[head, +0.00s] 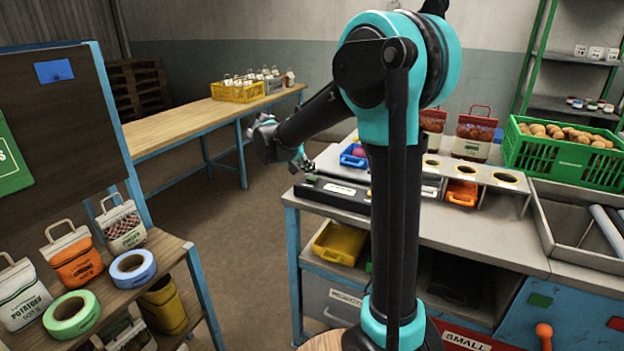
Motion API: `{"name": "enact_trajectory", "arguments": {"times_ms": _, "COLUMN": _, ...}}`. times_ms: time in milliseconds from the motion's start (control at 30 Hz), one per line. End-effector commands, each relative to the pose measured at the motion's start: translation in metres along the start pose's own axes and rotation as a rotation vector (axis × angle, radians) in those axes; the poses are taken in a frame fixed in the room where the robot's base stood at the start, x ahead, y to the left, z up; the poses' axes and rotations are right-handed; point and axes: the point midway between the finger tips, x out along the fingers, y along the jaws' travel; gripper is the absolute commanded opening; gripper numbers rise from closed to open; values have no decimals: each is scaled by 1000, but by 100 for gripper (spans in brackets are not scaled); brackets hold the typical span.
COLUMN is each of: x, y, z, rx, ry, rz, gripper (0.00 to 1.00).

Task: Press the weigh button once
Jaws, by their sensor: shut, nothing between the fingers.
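A low black unit (335,196) with a white label lies along the left edge of the grey workbench (480,232). A small green spot (311,178) shows at its left end; I cannot tell whether this is the weigh button. My gripper (306,163) is shut and empty, small in the picture, pointing down near that left end. I cannot tell whether it touches anything. My arm hides the middle of the bench.
A blue tray (354,157) stands just right of my gripper. Sewn sacks (474,135) and a green crate of potatoes (562,148) stand farther right. A shelf with sacks and tape rolls (132,268) is at left. Floor between is clear.

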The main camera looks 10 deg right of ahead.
Motion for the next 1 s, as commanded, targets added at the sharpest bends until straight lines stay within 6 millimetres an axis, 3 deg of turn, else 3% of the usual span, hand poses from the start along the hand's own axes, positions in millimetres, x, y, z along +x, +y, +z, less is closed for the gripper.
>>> {"name": "enact_trajectory", "arguments": {"times_ms": 1000, "x": 6, "y": -4, "z": 4, "rx": 0, "ry": 0, "rz": 0, "gripper": 0}}
